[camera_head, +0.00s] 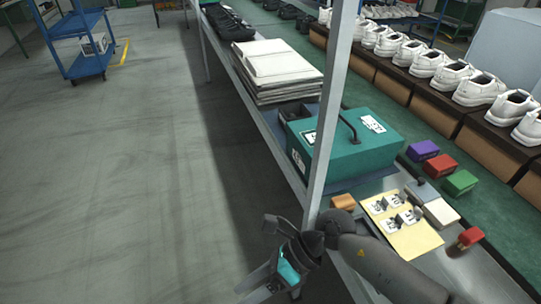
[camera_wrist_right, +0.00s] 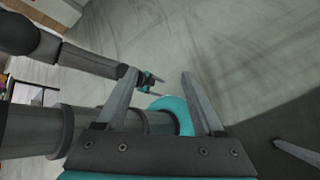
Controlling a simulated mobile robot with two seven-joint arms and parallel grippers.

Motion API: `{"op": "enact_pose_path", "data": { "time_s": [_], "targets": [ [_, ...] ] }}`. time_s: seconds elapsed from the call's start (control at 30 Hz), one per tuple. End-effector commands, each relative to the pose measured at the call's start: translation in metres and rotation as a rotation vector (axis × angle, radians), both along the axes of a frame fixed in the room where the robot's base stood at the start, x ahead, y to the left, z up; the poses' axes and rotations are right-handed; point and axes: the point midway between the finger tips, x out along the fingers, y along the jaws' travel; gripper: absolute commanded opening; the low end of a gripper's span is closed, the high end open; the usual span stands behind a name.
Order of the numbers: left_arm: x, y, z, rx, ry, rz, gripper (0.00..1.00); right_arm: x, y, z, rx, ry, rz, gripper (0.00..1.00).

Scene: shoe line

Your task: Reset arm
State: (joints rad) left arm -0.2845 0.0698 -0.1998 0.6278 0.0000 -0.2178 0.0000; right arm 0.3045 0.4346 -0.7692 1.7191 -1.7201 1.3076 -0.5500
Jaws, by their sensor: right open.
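In the head view my right arm comes in from the right, bends near the grey post and ends low in the picture. My right gripper (camera_head: 243,291) points down and left, beside the bench over the floor. In the right wrist view its two fingers (camera_wrist_right: 159,85) stand wide apart, with nothing between them that they hold. Another arm of mine reaches in from the upper left of that view. Its small gripper (camera_wrist_right: 155,84) is my left one, too small to judge its fingers. The left gripper does not show in the head view.
A grey post (camera_head: 326,120) rises close to my right arm. A teal case (camera_head: 350,150) and stacked white boards (camera_head: 275,65) are on the bench. Small coloured blocks (camera_head: 441,166) and a yellow sheet (camera_head: 412,240) lie nearer. White shoes (camera_head: 430,62) line the right.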

Motion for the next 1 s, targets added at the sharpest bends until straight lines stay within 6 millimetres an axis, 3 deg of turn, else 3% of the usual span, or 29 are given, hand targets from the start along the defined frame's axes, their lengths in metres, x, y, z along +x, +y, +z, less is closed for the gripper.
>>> {"op": "enact_pose_path", "data": {
  "time_s": [0.1, 0.23, 0.37, 0.47, 0.57, 0.67, 0.83, 0.87, 1.0],
  "targets": [
    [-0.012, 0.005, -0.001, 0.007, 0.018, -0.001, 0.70, 0.027, 0.020, 0.000, 0.193, 0.279, -0.324, 0.70],
    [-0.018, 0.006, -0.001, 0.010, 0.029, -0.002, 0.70, 0.072, 0.015, -0.014, 0.369, 0.588, -0.714, 0.70],
    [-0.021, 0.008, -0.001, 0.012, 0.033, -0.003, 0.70, 0.111, -0.022, -0.058, 0.503, 0.907, -1.139, 0.70],
    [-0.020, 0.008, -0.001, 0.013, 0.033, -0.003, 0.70, 0.121, -0.067, -0.114, 0.574, 1.151, -1.489, 0.70],
    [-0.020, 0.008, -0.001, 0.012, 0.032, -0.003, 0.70, 0.108, -0.111, -0.172, 0.612, 1.353, -1.802, 0.70],
    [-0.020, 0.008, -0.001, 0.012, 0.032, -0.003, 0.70, 0.077, -0.150, -0.225, 0.624, 1.522, -2.083, 0.70],
    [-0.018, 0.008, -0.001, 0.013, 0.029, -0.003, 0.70, -0.008, -0.201, -0.302, 0.597, 1.757, -2.534, 0.70],
    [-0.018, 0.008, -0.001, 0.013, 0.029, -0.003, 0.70, -0.025, -0.207, -0.313, -0.558, -1.703, 2.482, 0.70],
    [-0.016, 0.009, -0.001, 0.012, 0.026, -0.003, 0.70, -0.114, -0.230, -0.352, -0.394, -1.468, 2.245, 0.70]
  ]
}}
